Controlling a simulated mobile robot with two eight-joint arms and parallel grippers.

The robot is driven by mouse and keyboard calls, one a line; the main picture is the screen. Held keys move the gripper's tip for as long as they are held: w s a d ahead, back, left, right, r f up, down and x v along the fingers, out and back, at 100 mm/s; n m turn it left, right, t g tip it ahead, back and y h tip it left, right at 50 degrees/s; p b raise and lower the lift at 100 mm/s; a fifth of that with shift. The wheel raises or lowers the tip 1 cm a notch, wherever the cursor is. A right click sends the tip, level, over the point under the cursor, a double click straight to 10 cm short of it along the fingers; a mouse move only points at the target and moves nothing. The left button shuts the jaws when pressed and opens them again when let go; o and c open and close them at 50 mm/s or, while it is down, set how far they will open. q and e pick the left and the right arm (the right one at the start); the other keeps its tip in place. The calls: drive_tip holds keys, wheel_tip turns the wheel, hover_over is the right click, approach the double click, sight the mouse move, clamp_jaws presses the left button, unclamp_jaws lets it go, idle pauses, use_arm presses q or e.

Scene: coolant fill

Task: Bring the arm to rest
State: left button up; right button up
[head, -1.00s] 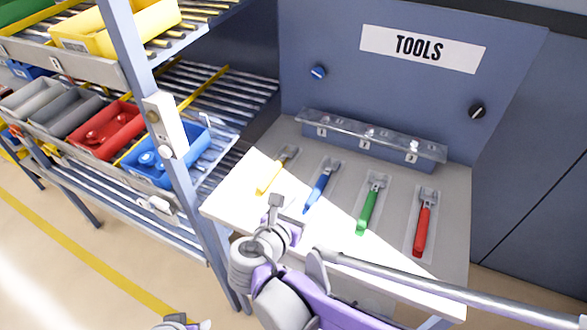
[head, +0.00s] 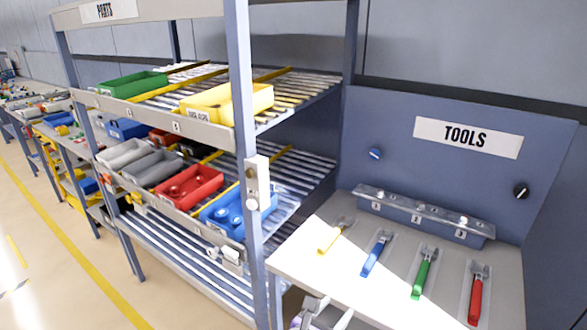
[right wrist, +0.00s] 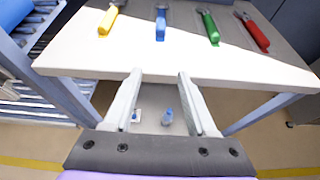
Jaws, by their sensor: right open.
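My right gripper (head: 325,312) shows at the bottom edge of the head view, low in front of the tool table's near edge. In the right wrist view its two fingers (right wrist: 159,76) are spread apart with nothing between the tips, just short of the table edge. The tool table (head: 305,262) holds a yellow-handled tool (head: 331,238), a blue-handled tool (head: 376,254), a green-handled tool (head: 423,274) and a red-handled tool (head: 475,297), each lying apart in a row. My left gripper is out of view.
A parts rack (head: 241,130) stands left of the table, its upright post close to the table's left corner. It carries a red bin (head: 188,187), a blue bin (head: 238,210) and a yellow bin (head: 230,101). Open floor (head: 60,270) lies at the left.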

drive_tip(key=s+d+f+m+g+y+p, duration=0.3)
drive_tip(key=s+d+f+m+g, duration=0.15)
drive_tip(key=s+d+m, duration=0.7)
use_arm(q)
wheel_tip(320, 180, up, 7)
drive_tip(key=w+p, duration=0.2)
drive_tip(key=p, duration=0.1)
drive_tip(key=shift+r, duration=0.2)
use_arm(e)
drive_tip(key=s+m+y, duration=0.1)
drive_tip(key=s+m, duration=0.1)
drive_tip(key=m, duration=0.3)
drive_tip(key=s+a+m+g+y, duration=0.1)
drive_tip(key=m, duration=0.5)
drive_tip(key=s+a+m+y, duration=0.1)
drive_tip(key=s+m+y, duration=0.1)
drive_tip(key=m, duration=0.3)
drive_tip(key=shift+s+r, duration=0.15)
drive_tip(key=shift+s, duration=0.15)
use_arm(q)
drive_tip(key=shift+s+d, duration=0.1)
